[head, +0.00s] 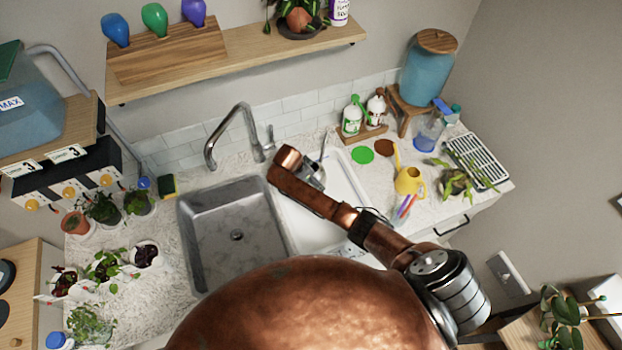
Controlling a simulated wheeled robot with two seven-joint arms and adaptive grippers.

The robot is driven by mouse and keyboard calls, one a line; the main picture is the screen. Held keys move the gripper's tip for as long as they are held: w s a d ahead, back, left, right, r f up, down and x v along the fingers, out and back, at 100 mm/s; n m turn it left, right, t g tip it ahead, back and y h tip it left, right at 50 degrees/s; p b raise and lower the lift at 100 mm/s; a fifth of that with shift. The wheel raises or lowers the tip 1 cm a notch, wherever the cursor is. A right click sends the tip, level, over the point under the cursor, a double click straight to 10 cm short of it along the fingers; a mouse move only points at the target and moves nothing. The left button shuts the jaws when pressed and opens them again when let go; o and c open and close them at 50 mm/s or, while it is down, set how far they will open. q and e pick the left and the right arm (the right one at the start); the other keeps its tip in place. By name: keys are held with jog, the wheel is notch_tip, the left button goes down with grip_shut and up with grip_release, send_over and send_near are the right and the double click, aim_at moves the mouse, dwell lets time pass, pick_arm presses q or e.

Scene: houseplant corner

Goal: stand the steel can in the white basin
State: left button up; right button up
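The white basin (346,185) is set in the counter just right of the steel sink. My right arm comes in from the right and reaches across the basin, covering much of it. A grey metal shape (314,176) with a thin upright piece shows beside my wrist, over the basin's back left part. It looks like part of the steel can, but my arm hides most of it. I cannot tell whether it touches the basin floor. My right gripper's fingers cannot be made out there. My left gripper is not in view.
The steel sink (236,250) is empty, with a tall faucet (236,135) behind it. A yellow watering can (409,181), bottles and a drying rack (478,163) stand to the right. Potted plants (103,208) crowd the left counter. A wooden shelf (240,60) hangs above.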

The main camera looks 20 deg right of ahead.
jog(key=shift+f, duration=0.1)
jog(key=o, duration=1)
jog(key=shift+f, duration=0.1)
jog(key=o, duration=0.4)
jog(key=shift+c, duration=0.2)
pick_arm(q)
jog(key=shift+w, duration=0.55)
pick_arm(e)
jog(key=shift+r, duration=0.3)
pick_arm(q)
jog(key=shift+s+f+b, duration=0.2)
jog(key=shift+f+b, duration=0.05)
jog(key=shift+b, duration=0.05)
pick_arm(e)
jog(key=v, duration=1.2)
jog(key=shift+f, duration=0.1)
